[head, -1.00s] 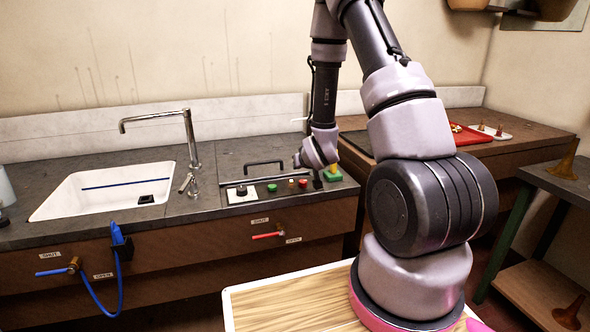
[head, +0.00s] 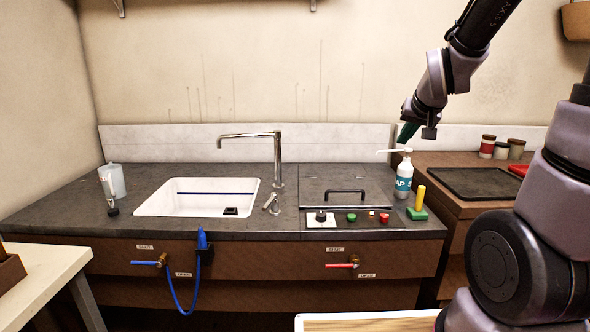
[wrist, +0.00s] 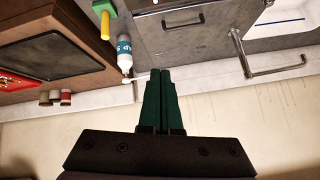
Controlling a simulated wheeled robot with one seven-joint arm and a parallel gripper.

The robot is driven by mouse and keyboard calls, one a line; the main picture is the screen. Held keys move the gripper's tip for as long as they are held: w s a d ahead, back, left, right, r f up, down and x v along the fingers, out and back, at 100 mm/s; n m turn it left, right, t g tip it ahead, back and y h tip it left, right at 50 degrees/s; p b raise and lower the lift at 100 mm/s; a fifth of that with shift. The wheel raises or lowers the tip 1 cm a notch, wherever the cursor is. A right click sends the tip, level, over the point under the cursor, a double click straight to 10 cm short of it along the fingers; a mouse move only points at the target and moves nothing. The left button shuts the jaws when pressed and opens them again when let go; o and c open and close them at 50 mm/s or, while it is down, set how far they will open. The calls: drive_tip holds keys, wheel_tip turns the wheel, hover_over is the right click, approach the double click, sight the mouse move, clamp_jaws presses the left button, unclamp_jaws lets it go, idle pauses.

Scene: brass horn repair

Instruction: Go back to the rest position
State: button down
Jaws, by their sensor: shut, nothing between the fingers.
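My gripper (head: 408,133) is raised in front of the back wall, above the soap bottle at the right end of the counter. Its dark green fingers are together and hold nothing; they also show in the wrist view (wrist: 160,78). In the head view the fingertips are just above and close to the pump of the white and blue soap bottle (head: 403,178); I cannot tell whether they touch. My arm reaches in from the right side of the head view.
The counter (head: 90,200) holds a white sink (head: 155,203), a tall tap (head: 277,160), a black-handled lid (head: 335,183), coloured buttons and a green block with a yellow post (head: 418,212). Jars (head: 501,150) and a dark tray (head: 485,183) are at right. The wall above the sink is clear.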

drive_tip(key=s+a+r, duration=0.1)
drive_tip(key=s+r, duration=0.2)
drive_tip(key=s, duration=0.3)
drive_tip(key=s+a+r+g+y, duration=0.1)
drive_tip(key=s+r, duration=0.2)
drive_tip(key=s, duration=0.3)
drive_tip(key=s+a+r+m+y, duration=0.1)
drive_tip(key=s+r, duration=0.2)
drive_tip(key=s, duration=0.4)
drive_tip(key=shift+a+r+g, duration=0.2)
drive_tip(key=shift+r+g, duration=0.15)
drive_tip(key=shift+g, duration=0.05)
drive_tip(key=shift+w, duration=0.1)
